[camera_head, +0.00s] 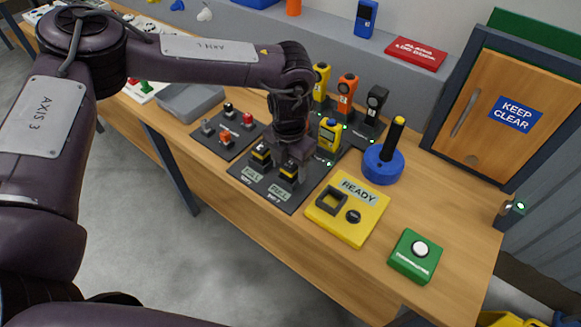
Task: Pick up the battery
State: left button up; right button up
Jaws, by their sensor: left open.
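Two black-and-yellow batteries stand side by side on a dark labelled tray (263,187), a left battery (261,153) and a right battery (289,170). My left gripper (287,176) points down over the tray. Its open fingers are at the right battery and hide part of it; I cannot tell whether they touch it. A yellow handheld device (329,135) stands just behind the gripper. My right gripper is not in view.
A yellow READY plate (372,214) and a green button box (414,256) lie to the right. A blue base with a black stick (383,164), a black device (375,102) and an orange device (346,92) stand behind. A dark tray of small parts (223,140) is left.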

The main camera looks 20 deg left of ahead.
pick_arm(q)
jog(key=shift+s, duration=0.1)
jog(key=c, duration=1.2)
jog(key=shift+c, duration=0.3)
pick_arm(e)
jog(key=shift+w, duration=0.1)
